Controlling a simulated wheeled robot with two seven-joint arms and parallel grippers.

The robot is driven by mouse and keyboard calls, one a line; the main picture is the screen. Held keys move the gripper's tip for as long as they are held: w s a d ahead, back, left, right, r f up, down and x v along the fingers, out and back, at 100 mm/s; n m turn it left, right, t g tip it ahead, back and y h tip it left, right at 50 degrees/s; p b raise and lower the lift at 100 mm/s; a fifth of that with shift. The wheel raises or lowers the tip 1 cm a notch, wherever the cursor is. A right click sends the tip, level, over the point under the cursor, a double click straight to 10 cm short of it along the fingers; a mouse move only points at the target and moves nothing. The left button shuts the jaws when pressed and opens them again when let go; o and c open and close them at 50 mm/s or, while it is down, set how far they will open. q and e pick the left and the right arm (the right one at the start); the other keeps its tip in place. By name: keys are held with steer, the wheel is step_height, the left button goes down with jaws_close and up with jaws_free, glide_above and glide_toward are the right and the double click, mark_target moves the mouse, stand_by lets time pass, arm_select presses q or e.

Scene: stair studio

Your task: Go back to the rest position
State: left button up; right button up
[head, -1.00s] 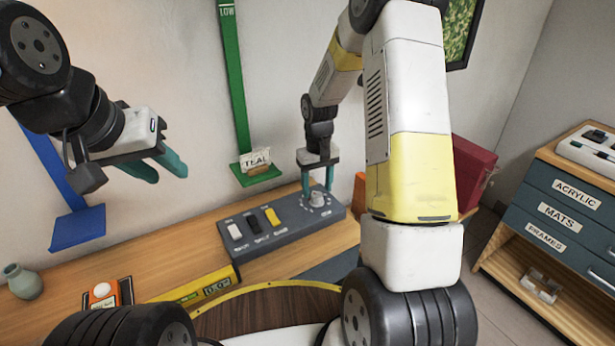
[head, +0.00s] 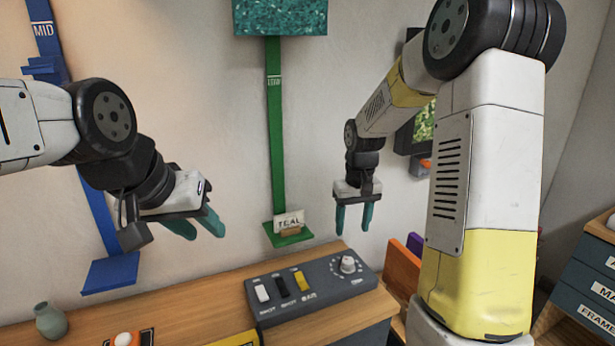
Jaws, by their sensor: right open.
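My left gripper (head: 200,224) is at the left in the head view, in front of the wall, with its teal fingers apart and nothing between them. My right gripper (head: 354,220) points down above the back right of the grey control box (head: 318,287), clear of it. Its two teal fingers are apart and empty. The box carries a white, a black and a yellow switch and a round knob (head: 347,264) at its right.
The box sits on a wooden bench (head: 205,305).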

steer(key=s+a+r+t+y, duration=0.1)
steer(key=s+r+t, duration=0.1)
steer(key=s+r, duration=0.6)
steer(key=s+a+r+m+t+y, duration=0.1)
steer(key=s+r+t, duration=0.2)
steer(key=s+r, duration=0.4)
steer(key=s, duration=0.7)
steer(key=shift+r+m, duration=0.3)
steer(key=shift+r, duration=0.05)
steer(key=shift+s, duration=0.1)
steer(key=shift+c, duration=0.4)
